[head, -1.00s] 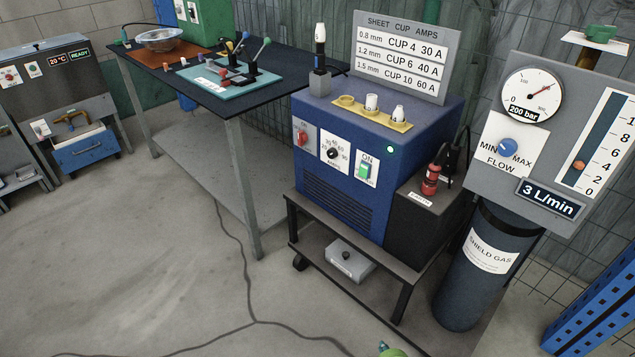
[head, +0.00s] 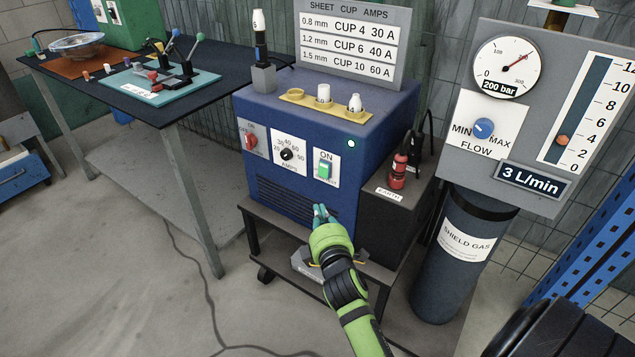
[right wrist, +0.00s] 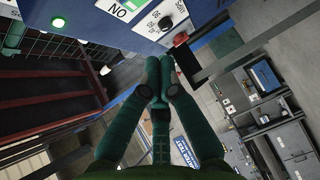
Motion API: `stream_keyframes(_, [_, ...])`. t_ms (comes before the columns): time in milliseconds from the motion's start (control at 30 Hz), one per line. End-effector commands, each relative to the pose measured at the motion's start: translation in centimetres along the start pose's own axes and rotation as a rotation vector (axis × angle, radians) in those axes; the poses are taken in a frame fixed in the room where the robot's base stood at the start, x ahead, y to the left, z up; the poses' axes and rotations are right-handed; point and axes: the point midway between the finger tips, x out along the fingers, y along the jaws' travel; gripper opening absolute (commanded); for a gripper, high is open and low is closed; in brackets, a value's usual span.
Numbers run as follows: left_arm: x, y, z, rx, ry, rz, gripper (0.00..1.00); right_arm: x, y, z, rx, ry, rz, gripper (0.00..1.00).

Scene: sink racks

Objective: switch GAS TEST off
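A blue power box (head: 300,130) stands on a low trolley in the head view. Its front has a green rocker switch (head: 324,169) on a white plate marked ON; the small lettering under the rocker is too small to read. My right gripper (head: 320,210) is in front of the box's lower front, below the switch and apart from it. In the right wrist view its fingers (right wrist: 158,78) are together with nothing between them. The ON plate (right wrist: 122,9) shows at that view's top edge. My left gripper is not in view.
Left of the rocker are an AMPS knob (head: 287,154) and a red switch (head: 250,141). A lit green lamp (head: 351,143) is above right. A red connector (head: 398,172) and the shield gas cylinder (head: 462,250) stand to the right.

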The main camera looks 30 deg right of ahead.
Motion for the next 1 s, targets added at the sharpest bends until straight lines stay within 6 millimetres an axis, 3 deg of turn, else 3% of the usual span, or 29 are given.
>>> stream_keyframes(167, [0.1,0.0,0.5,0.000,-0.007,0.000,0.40,1.5,0.0,0.0,0.001,0.001,0.002,0.00])
stream_keyframes(433, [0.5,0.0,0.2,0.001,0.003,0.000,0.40,7.0,0.0,0.0,0.002,0.001,0.002,0.00])
stream_keyframes(600, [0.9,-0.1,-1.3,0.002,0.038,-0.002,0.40,10.4,0.0,0.0,0.002,0.000,0.002,0.00])
stream_keyframes(767, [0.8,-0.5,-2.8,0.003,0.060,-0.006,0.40,11.9,0.0,1.9,-0.001,0.000,0.000,0.00])
stream_keyframes(1000, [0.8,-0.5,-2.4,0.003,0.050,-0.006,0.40,12.8,0.0,2.8,0.001,0.001,0.000,0.00])
